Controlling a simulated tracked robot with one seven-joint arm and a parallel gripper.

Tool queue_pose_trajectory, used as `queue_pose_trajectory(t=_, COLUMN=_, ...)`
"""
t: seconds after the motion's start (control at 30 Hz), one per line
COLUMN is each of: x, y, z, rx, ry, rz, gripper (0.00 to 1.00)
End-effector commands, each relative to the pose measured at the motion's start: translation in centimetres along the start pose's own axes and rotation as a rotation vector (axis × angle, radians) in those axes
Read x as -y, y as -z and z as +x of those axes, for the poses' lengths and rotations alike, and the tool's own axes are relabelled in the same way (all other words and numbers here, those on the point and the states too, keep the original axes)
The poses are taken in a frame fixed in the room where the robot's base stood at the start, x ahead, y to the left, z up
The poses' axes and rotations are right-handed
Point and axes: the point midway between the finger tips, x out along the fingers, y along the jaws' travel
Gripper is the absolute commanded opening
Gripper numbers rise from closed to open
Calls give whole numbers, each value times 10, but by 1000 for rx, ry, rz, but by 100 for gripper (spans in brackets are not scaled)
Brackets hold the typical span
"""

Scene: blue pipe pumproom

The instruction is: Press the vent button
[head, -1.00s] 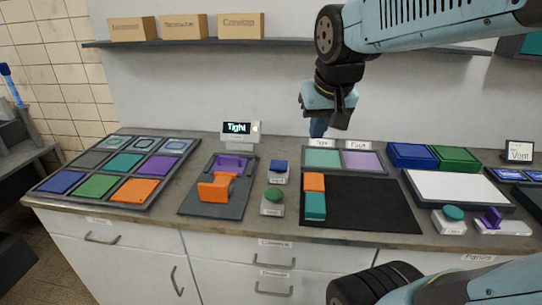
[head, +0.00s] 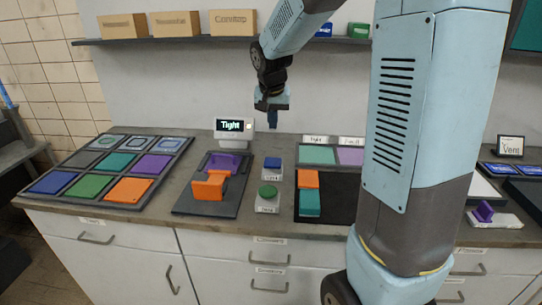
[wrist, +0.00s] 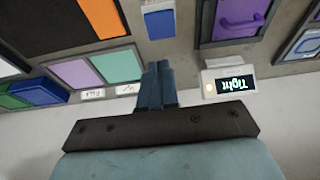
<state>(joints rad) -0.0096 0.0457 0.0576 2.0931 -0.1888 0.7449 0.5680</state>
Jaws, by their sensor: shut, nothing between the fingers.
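A blue button (head: 273,162) and a green button (head: 268,192) stand on small white bases mid-counter, with labels too small to read. The blue button also shows at the top of the wrist view (wrist: 160,22). A sign reading "Vent" (head: 510,146) stands at the far right. I cannot tell which button is the vent button. My gripper (head: 272,122) is shut and empty, pointing down above the back of the counter, behind and above the blue button and apart from it. In the wrist view its closed fingers (wrist: 157,68) point toward the blue button.
A display reading "Tight" (head: 234,126) stands left of my gripper. The grey fixture (head: 205,203) holds orange and purple parts. A tray of coloured tiles (head: 110,175) lies left. A black mat (head: 335,195) holds orange and teal blocks. My arm hides part of the right counter.

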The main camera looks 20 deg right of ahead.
Motion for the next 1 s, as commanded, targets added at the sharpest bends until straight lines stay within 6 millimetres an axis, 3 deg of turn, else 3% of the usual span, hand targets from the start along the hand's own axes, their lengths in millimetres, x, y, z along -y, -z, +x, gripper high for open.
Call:
queue_pose_trajectory(t=0.63, x=4, y=6, z=17, rx=8, ry=-5, rz=15, gripper=0)
queue_pose_trajectory(t=1.0, x=3, y=6, z=75, rx=10, ry=-6, rz=14, gripper=0)
